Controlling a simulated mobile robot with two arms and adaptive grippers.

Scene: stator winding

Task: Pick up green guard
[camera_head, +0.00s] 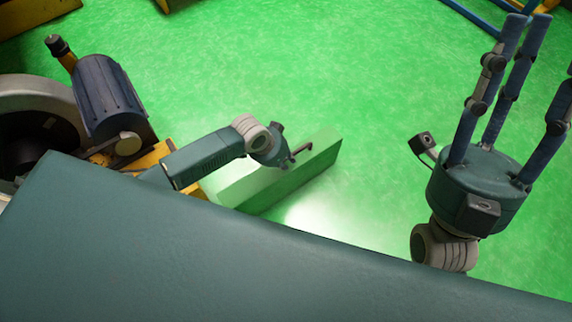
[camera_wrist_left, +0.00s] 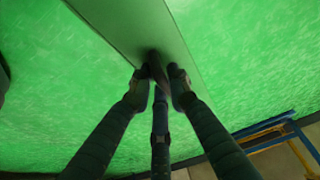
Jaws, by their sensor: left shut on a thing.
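The green guard (camera_head: 306,166) is a long green panel in the middle of the head view, beyond the dark surface in front. My left gripper (camera_head: 297,155) is at the guard's upper part, and my arm hides some of the guard. In the left wrist view, the guard (camera_wrist_left: 125,24) runs from the top edge toward the fingers. The left gripper's fingers (camera_wrist_left: 157,76) are closed together on it. My right gripper (camera_head: 532,40) is at the right of the head view, its long fingers pointing up, spread and empty, away from the guard.
Machinery with a dark blue ribbed motor (camera_head: 103,96) and a grey wheel stands at left. Yellow parts lie beneath it and at the top edge. Blue bars (camera_head: 474,17) show at the top right. The green floor (camera_head: 250,70) between is clear.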

